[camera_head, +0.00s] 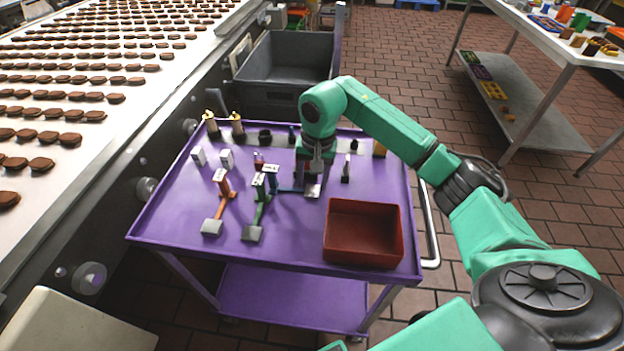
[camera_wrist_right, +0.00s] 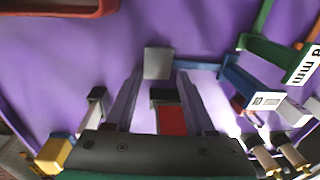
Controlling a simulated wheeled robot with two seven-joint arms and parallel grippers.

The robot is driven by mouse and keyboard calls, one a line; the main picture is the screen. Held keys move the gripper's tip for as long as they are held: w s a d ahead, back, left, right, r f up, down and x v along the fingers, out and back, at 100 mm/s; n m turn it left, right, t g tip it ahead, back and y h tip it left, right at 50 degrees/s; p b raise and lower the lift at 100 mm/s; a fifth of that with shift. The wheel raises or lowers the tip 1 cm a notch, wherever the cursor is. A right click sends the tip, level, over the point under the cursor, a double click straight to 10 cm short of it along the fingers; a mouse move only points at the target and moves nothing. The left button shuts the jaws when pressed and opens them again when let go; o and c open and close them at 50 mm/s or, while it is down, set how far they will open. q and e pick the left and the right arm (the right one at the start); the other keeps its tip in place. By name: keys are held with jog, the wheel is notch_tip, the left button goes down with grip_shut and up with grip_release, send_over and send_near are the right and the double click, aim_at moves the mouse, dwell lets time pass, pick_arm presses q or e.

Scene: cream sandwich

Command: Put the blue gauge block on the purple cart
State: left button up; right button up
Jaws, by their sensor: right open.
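The blue gauge block (camera_head: 287,189) lies on the purple cart (camera_head: 170,222), with a labelled upright end and a grey foot. In the right wrist view its blue bar (camera_wrist_right: 198,66) runs from the label to the grey foot (camera_wrist_right: 157,62). My right gripper (camera_head: 313,178) is over the cart at that grey foot. In the right wrist view its fingers (camera_wrist_right: 160,76) are apart, with the grey foot just past the tips; I cannot tell whether they touch it. A red and black piece (camera_wrist_right: 171,120) shows between the fingers. My left gripper is in neither view.
A green gauge (camera_head: 261,210) and an orange gauge (camera_head: 221,204) stand left of the blue one. A red tray (camera_head: 363,258) sits at the cart's front right. Small tools and a yellow block (camera_head: 379,149) line the back. A conveyor (camera_head: 120,110) runs along the left.

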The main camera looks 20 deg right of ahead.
jog(key=shift+s+d+f, duration=0.1)
jog(key=shift+s+f, duration=0.3)
jog(key=shift+f, duration=0.35)
jog(key=shift+r+g+p, duration=0.3)
jog(key=shift+p, duration=0.05)
jog(key=shift+w+r+p, duration=0.1)
jog(key=shift+r+p, duration=0.35)
jog(key=shift+p, duration=0.05)
jog(key=r, duration=0.1)
jog(key=b, duration=0.1)
jog(key=r, duration=0.1)
jog(key=shift+w+d+r, duration=0.25)
jog(key=shift+d+r, duration=0.1)
notch_tip(320, 180, up, 9)
jog(key=b, duration=0.1)
jog(key=shift+s+r, duration=0.15)
jog(key=shift+s, duration=0.1)
jog(key=shift+d, duration=0.1)
